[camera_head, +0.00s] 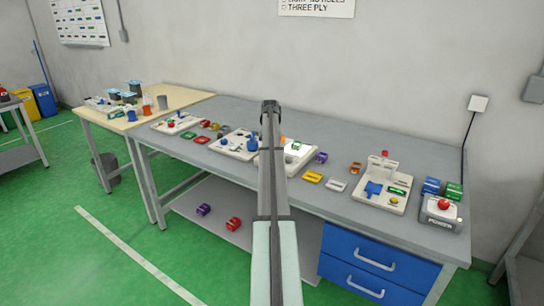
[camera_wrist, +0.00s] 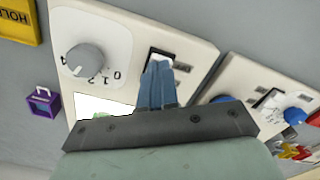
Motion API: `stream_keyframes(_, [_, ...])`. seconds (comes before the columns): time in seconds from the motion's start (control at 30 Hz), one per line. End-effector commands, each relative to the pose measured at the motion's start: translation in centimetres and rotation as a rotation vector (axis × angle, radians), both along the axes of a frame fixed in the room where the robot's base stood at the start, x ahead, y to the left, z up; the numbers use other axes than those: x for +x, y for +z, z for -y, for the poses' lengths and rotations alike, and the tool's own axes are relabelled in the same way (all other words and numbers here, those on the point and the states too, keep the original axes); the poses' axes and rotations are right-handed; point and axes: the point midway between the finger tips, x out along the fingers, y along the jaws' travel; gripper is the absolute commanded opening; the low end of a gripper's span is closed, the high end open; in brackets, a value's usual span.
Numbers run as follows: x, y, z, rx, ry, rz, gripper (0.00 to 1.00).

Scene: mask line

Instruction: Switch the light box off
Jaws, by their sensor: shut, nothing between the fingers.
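The light box is a cream unit (camera_wrist: 130,20) with a grey dial (camera_wrist: 82,60) marked with numbers and a bright white lit panel (camera_wrist: 100,106). A switch (camera_wrist: 158,54) in a dark frame sits right of the dial. In the head view the lit panel (camera_head: 298,148) shows just right of my arm. In the wrist view my gripper (camera_wrist: 157,68) is shut and empty, its blue-grey fingertips over the switch and hiding most of it. I cannot tell whether they touch it. In the head view my arm hides the gripper.
A second cream unit (camera_wrist: 245,72) with blue parts stands right of the box in the wrist view. A purple piece (camera_wrist: 40,102) and a yellow holder (camera_wrist: 18,22) lie left. A red-button box (camera_head: 441,211) stands at the right end of the grey bench (camera_head: 400,150).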

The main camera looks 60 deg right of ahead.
Motion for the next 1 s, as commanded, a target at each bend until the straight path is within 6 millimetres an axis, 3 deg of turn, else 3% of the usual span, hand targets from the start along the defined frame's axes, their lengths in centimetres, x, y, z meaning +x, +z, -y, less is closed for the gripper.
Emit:
stream_keyframes(0.47, [0.0, -0.4, 0.0, -0.001, 0.0, 0.001, 0.0])
stream_keyframes(1.0, [0.0, 2.7, 0.0, -0.001, 0.0, 0.001, 0.0])
